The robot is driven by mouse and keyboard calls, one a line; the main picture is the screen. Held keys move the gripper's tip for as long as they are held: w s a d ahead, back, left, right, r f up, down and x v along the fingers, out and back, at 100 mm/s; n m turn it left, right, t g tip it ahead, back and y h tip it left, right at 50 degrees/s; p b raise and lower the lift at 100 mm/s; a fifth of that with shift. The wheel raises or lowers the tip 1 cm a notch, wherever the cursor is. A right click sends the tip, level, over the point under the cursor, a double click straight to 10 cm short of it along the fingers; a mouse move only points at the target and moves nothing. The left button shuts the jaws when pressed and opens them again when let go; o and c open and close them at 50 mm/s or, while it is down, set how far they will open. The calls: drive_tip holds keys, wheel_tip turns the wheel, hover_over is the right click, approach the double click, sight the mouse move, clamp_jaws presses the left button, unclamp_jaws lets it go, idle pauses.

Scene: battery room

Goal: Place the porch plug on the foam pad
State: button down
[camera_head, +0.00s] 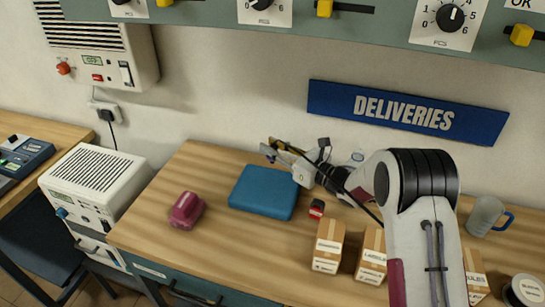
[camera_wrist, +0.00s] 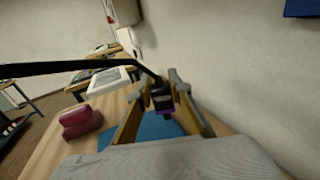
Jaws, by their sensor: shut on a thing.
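My gripper (camera_head: 278,151) is shut on a dark plug with a purple band (camera_wrist: 162,97), which sits between the two fingers in the wrist view. I take this to be the porch plug. A black cable runs from it toward the left of that view. The blue foam pad (camera_head: 264,191) lies flat on the wooden bench; it also shows in the wrist view (camera_wrist: 152,128), partly hidden behind the fingers. My gripper is by the pad's back right edge in the head view. The exact height of the plug over the pad is hard to tell.
A maroon object (camera_head: 186,210) lies left of the pad. A small red item (camera_head: 316,209) and several cardboard boxes (camera_head: 328,246) stand to the right. A grey mug (camera_head: 485,216) and a jar (camera_head: 525,291) are at far right. A white unit (camera_head: 93,186) stands left of the bench.

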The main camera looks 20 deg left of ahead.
drive_tip(key=shift+f, duration=1.85)
drive_tip(key=shift+f, duration=0.1)
drive_tip(key=c, duration=1.8)
unclamp_jaws()
drive_tip(key=shift+c, duration=0.2)
drive_tip(key=shift+v, duration=1.3)
drive_tip(key=shift+s+d+r, duration=0.1)
drive_tip(key=shift+d+r, duration=0.15)
drive_tip(key=shift+r, duration=0.1)
wheel_tip(320, 180, up, 7)
drive_tip(key=shift+f, duration=0.2)
